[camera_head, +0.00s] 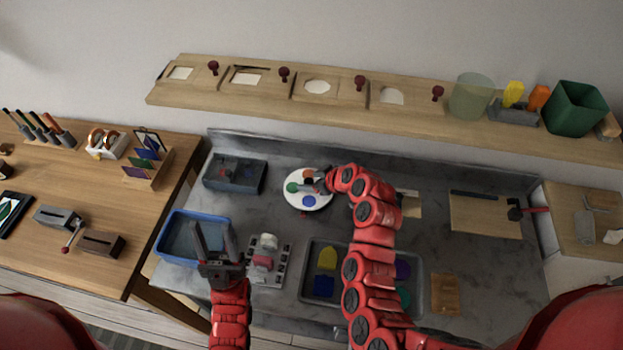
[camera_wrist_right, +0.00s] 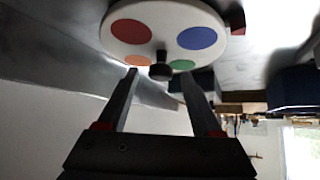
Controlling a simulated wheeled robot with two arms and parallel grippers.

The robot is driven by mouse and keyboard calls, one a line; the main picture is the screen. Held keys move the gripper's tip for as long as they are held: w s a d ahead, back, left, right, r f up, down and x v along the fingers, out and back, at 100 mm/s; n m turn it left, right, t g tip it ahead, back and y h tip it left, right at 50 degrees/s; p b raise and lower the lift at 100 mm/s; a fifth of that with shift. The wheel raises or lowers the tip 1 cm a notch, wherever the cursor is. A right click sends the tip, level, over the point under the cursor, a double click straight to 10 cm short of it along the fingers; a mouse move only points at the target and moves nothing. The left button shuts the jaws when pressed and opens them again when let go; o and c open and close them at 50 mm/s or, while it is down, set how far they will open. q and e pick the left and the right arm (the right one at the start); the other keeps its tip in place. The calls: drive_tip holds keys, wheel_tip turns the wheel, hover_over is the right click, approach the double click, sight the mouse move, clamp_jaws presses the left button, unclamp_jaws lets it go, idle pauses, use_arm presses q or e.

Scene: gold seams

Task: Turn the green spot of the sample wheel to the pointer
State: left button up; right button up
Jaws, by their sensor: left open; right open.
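The sample wheel (camera_head: 323,201) is a white disc lying on the grey counter. It bears a green spot (camera_head: 292,187) at its left, an orange spot at its back and a blue spot (camera_head: 309,201) at its front; a red spot (camera_wrist_right: 131,32) shows in the right wrist view. A small red piece, perhaps the pointer (camera_wrist_right: 237,18), sits beside the rim, nearest the blue spot. My right gripper (camera_wrist_right: 160,74) is open, its fingers either side of the wheel's dark knob (camera_wrist_right: 161,70); contact is unclear. My left gripper (camera_head: 212,240) is open and empty, near the blue bin.
The blue bin (camera_head: 163,242) and a grey device (camera_head: 283,264) stand near my left gripper. A dark bin (camera_head: 207,184) is left of the wheel. A tray (camera_head: 310,262) with coloured pieces lies in front. A shelf (camera_head: 430,128) runs along the back wall.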

drive_tip(key=shift+c, duration=0.2)
clamp_jaws()
idle(1.3)
